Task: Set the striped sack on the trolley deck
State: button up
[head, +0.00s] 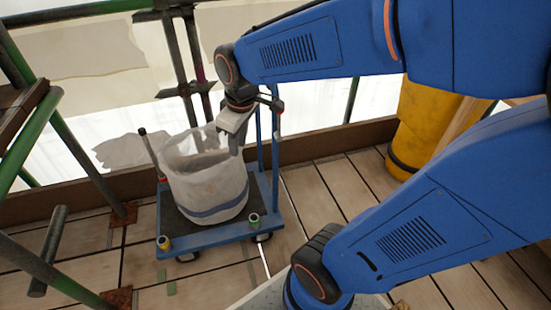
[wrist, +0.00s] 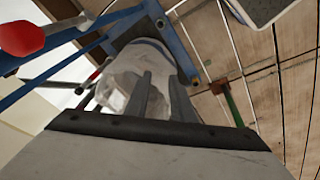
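The striped sack (head: 205,180) is whitish and open-topped, with a blue band near its bottom. It stands upright on the dark deck of the blue trolley (head: 258,186), and its base appears to rest there. In the wrist view the sack (wrist: 128,68) lies beyond the fingers, with the trolley frame (wrist: 180,50) around it. My gripper (head: 235,146) is at the sack's upper right rim. In the wrist view my gripper's fingers (wrist: 160,78) are apart, with pale sack cloth showing between them. Whether they touch the cloth is unclear.
Green scaffold poles (head: 75,150) stand at left, with dark poles behind the trolley. A yellow drum (head: 415,115) stands at the right by a low brown board (head: 325,140). Several small coloured items, including a yellow-topped one (head: 164,243), sit at the deck's edges. Plank floor at front is mostly clear.

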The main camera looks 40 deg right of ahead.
jog(key=s+d+r+m+t, duration=0.2)
jog(key=s+m, duration=0.4)
jog(key=s, duration=0.7)
jog(key=shift+s+d+r, duration=0.2)
jog(key=shift+d+r, duration=0.15)
jog(key=shift+d, duration=0.2)
dwell(0.3)
